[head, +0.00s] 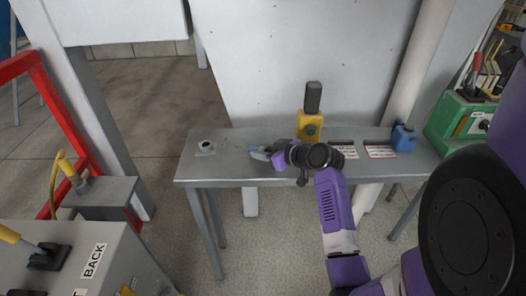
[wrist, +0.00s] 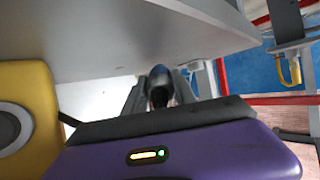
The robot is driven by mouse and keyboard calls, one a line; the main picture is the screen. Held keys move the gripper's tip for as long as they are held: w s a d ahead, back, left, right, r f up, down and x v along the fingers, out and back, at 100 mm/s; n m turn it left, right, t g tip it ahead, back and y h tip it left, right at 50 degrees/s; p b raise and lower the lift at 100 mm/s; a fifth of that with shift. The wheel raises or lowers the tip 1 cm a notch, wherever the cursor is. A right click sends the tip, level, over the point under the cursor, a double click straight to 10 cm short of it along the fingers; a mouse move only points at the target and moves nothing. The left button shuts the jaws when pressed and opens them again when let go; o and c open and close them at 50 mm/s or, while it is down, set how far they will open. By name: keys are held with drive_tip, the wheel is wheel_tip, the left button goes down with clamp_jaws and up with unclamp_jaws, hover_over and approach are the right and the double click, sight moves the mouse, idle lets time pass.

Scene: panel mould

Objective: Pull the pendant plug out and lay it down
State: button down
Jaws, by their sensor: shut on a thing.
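My gripper (head: 262,153) is low over the grey bench, left of the yellow unit, pointing left. It is shut on a small blue and dark piece, which I take to be the plug (wrist: 159,82); it sits between the fingers in the wrist view. In the head view only a bit of blue shows at the fingertips, and I cannot tell whether it touches the bench. The yellow unit (head: 309,127) with a dark upright top stands just right of my gripper. A small pale fitting with a dark round top (head: 206,147) is on the bench to the left, apart from the gripper.
The bench (head: 225,168) has bare room around the round fitting and along its front. Labelled plates (head: 380,152) and a blue block (head: 403,137) are on its right. A green box (head: 456,122) stands further right. A white panel (head: 300,60) rises behind.

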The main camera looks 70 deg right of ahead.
drive_tip(key=c, duration=0.9)
unclamp_jaws()
drive_tip(key=b+v, duration=0.1)
drive_tip(key=v, duration=0.6)
drive_tip(key=shift+s+a+r, duration=0.15)
drive_tip(key=shift+s, duration=0.2)
